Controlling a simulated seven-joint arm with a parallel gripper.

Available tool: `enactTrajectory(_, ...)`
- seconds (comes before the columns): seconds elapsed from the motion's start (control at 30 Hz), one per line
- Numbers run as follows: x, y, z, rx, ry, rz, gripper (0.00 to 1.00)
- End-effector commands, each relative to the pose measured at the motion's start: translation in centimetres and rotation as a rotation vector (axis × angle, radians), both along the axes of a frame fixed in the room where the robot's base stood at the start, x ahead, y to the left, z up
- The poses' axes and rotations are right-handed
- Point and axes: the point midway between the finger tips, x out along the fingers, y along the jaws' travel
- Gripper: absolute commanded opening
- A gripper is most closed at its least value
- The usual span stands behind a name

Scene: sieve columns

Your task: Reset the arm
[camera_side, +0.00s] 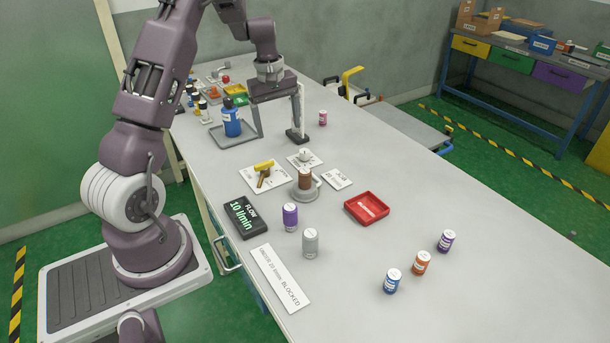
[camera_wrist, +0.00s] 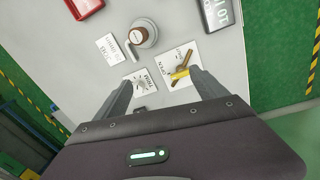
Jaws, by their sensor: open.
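My gripper (camera_side: 277,128) is open and empty, held above the far part of the bench. In the wrist view its two fingers (camera_wrist: 163,82) are spread apart with nothing between them. A brown column (camera_side: 305,179) stands upright in a grey round holder (camera_side: 305,194), nearer the camera than the gripper; it also shows in the wrist view (camera_wrist: 138,35). A yellow-handled valve (camera_side: 264,167) sits on a white plate beside it and shows near a fingertip in the wrist view (camera_wrist: 180,73). A dark flow display (camera_side: 245,217) reads 10 l/min.
Purple (camera_side: 290,217) and grey (camera_side: 310,243) cylinders stand in front of the holder. A red tray (camera_side: 367,219) lies to its right. Blue (camera_side: 392,281), orange (camera_side: 421,263) and purple (camera_side: 445,241) cylinders stand front right. A blue bottle (camera_side: 232,122) stands behind. The bench's right side is mostly clear.

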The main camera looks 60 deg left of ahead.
Motion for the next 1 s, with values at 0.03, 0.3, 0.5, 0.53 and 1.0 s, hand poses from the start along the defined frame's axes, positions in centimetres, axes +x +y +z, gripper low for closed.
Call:
enactTrajectory(0.03, 0.3, -3.7, 3.9, 0.006, -0.051, -0.105, 0.82)
enactTrajectory(0.3, -9.7, -23.3, 17.0, 0.142, -0.251, -0.818, 0.82)
enactTrajectory(0.5, -19.7, -29.0, 17.2, 0.331, -0.325, -1.224, 0.82)
enactTrajectory(0.53, -20.6, -29.2, 17.0, 0.352, -0.33, -1.258, 0.82)
enactTrajectory(1.0, -22.5, -29.6, 16.3, 0.406, -0.339, -1.336, 0.82)
